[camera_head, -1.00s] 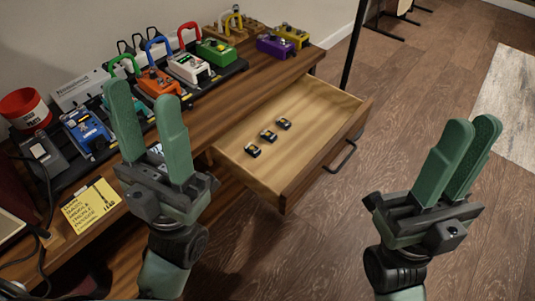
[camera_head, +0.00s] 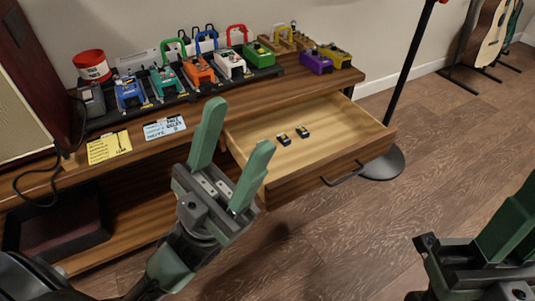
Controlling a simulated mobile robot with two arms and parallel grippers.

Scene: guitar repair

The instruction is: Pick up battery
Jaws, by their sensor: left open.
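Two small dark batteries with yellowish marks show in the open wooden drawer (camera_head: 340,128): the left battery (camera_head: 284,139) and the right battery (camera_head: 303,131). They lie on the drawer floor, apart from each other. My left gripper (camera_head: 238,128) is open, with nothing seen between its green fingers. It is in front of the drawer's left part in the picture and covers some of it, and the batteries are to the right of its fingers. My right gripper (camera_head: 515,228) is at the lower right edge, partly cut off, away from the drawer; its opening is unclear.
Colourful pedals, such as a purple pedal (camera_head: 316,62), line the wooden bench top (camera_head: 215,98) above the drawer. A yellow note (camera_head: 109,146) and a blue note (camera_head: 164,127) lie at its front. A black stand (camera_head: 384,165) rises behind the drawer.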

